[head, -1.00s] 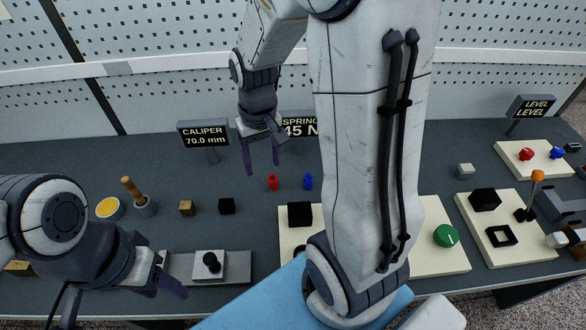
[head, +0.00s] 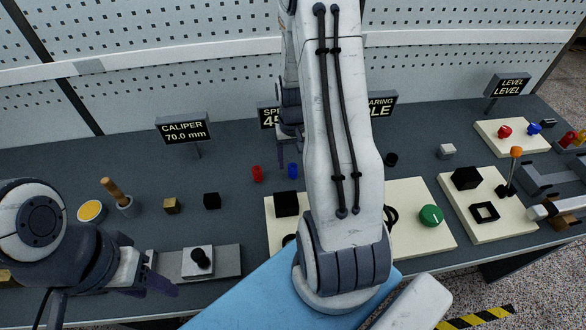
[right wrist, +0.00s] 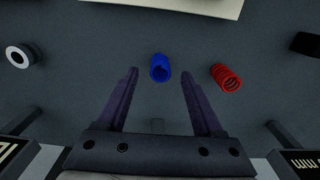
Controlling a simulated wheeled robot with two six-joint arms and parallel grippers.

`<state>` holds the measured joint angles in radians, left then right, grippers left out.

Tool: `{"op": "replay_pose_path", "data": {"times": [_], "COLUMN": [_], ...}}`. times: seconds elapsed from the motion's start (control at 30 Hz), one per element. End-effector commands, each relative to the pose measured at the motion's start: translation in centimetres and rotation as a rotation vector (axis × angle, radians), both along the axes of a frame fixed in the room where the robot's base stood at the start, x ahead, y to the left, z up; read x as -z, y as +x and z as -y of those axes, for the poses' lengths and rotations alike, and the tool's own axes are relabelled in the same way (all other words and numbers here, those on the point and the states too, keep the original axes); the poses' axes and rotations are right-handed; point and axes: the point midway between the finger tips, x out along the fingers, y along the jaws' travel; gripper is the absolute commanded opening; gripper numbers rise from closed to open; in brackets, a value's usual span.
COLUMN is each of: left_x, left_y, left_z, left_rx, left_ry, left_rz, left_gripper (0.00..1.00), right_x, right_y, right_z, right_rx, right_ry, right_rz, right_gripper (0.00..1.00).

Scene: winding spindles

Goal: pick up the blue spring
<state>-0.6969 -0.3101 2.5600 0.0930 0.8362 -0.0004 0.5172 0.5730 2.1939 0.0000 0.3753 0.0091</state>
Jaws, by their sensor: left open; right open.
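The blue spring (head: 293,171) stands on the dark bench in the head view, right of the red spring (head: 257,173). My right gripper (head: 289,158) is open and empty just behind the blue spring, partly hidden by my right arm. In the right wrist view, the blue spring (right wrist: 160,67) appears between the two open fingertips, and the red spring (right wrist: 226,77) lies outside the right finger. The gap between fingers and spring in height is hard to tell. My left gripper (head: 162,284) is open and empty near the grey plate with a black knob (head: 200,258).
A cream board with a black block (head: 286,204) lies in front of the springs. A dark cube (head: 212,201), a brass cube (head: 171,206) and the caliper sign (head: 184,128) are to the left.

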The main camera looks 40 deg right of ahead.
Motion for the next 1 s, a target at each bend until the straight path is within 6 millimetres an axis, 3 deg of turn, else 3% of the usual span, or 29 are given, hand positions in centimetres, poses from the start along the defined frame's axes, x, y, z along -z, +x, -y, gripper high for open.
{"op": "replay_pose_path", "data": {"times": [0.2,0.47,0.5,0.67,1.0], "left_x": [-0.7,-0.6,-0.6,-0.6,-0.6], "left_y": [0.0,0.0,0.0,0.0,0.0], "left_z": [0.0,0.0,0.0,0.0,0.0], "left_rx": [0.000,0.000,0.000,0.000,0.000], "left_ry": [0.000,0.000,0.000,0.000,0.000], "left_rz": [0.000,0.000,0.000,0.000,0.000], "left_gripper": [0.50,0.50,0.50,0.50,0.50], "right_x": [2.6,3.0,3.0,3.0,2.7], "right_y": [0.0,0.0,0.0,0.0,0.1], "right_z": [-0.1,0.0,0.0,0.0,0.0], "right_rx": [0.000,0.000,0.000,0.000,0.000], "right_ry": [0.002,-0.001,-0.001,-0.001,-0.002], "right_rz": [-0.003,0.001,0.001,0.001,0.003], "right_gripper": [0.68,0.68,0.64,0.03,0.00]}}
